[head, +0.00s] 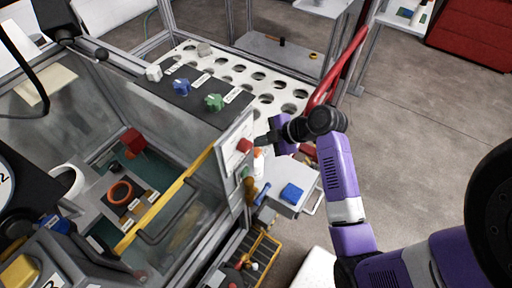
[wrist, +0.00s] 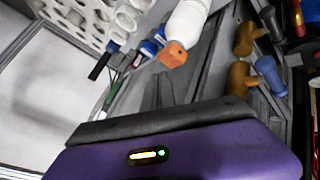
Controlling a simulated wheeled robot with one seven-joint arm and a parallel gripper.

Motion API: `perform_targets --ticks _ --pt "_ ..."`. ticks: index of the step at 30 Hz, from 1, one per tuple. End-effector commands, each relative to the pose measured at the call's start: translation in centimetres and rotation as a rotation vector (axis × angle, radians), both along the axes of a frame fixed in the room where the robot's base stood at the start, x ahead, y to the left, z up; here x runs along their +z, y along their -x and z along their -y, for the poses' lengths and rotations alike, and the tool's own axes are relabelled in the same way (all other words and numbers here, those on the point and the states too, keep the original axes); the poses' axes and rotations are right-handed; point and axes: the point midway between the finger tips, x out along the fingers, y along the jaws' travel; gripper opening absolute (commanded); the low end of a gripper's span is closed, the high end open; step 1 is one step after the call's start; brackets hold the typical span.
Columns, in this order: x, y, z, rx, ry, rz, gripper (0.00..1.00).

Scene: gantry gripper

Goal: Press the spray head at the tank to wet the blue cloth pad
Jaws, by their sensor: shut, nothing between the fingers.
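A white spray bottle (head: 259,163) stands beside the tank's right end in the head view, partly hidden. The wrist view shows its white body (wrist: 190,20) and orange nozzle (wrist: 173,54) just ahead of my gripper. The blue cloth pad (head: 291,193) lies on a light grey surface below and right of the bottle. I cannot pick out the pad in the wrist view. The tank (head: 190,215) has clear walls and fills the left of the head view. My purple gripper (head: 264,141) is shut and empty, above the bottle and apart from the pad.
A white rack with round holes (head: 265,85) lies behind the tank. Green, blue and white knobs stand on a dark strip (head: 190,95). A red rail (head: 340,70) rises behind my gripper. Brown and blue handles (wrist: 240,75) sit right of the bottle. Open floor (head: 420,130) lies right.

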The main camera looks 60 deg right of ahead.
Motion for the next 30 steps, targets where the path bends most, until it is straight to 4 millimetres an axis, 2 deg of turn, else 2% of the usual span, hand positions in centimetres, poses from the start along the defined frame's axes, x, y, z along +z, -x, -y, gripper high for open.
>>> perform_targets --ticks 11,30 --pt "0.3 0.0 0.0 0.000 0.000 0.000 0.00" --pt "5.9 0.0 0.0 0.001 0.001 0.000 0.00"
